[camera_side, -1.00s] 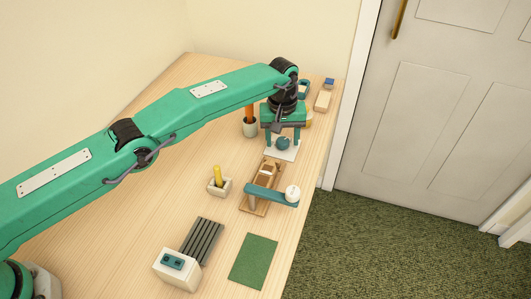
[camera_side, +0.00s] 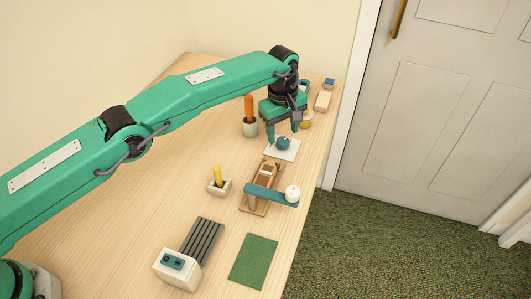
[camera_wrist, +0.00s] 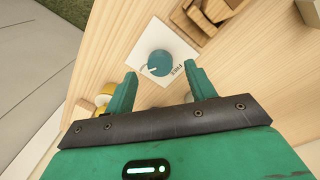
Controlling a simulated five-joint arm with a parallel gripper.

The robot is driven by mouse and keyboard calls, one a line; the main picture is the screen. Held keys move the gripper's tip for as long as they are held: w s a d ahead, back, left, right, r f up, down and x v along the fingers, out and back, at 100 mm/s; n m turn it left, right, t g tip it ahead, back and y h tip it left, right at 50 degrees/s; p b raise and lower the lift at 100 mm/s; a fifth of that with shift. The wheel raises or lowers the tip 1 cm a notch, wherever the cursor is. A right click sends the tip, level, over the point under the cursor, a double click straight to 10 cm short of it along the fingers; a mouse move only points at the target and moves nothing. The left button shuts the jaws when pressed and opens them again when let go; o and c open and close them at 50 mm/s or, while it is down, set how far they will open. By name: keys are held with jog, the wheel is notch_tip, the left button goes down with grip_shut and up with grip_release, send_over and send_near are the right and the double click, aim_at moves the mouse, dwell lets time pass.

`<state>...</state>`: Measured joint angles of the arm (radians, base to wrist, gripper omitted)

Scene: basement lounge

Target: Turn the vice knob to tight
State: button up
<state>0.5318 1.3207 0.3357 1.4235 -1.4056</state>
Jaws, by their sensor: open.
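A round teal knob (camera_side: 283,143) with a pale pointer mark sits on a white square plate (camera_side: 287,155) toward the far end of the table. In the wrist view, the knob (camera_wrist: 160,62) is just beyond my fingertips, and the plate (camera_wrist: 180,45) bears small dark lettering beside it, too small to read surely. My gripper (camera_side: 282,134) is above the knob, pointing down, with its fingers apart and empty. In the wrist view my gripper (camera_wrist: 160,76) has one finger on each side of the knob's line. I see no clear contact.
A wooden device (camera_side: 258,205) with a teal bar and white ball stands just in front of the plate. An orange rod stands in a pale cup (camera_side: 250,128) to the left. A yellow item (camera_side: 306,121) is close on the right. The table's middle left is clear.

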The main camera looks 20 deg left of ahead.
aim_at(282, 142)
jog(key=shift+s+a+r, duration=0.1)
jog(key=shift+r, duration=2.3)
jog(key=s+a+r+m+t, duration=0.1)
jog(key=s+a+r+m, duration=0.2)
jog(key=a+r, duration=1.2)
jog(key=shift+s+a+r+m+t, duration=0.15)
jog(key=shift+r+m+t, duration=0.25)
jog(key=shift+r, duration=1.85)
jog(key=shift+a, duration=0.1)
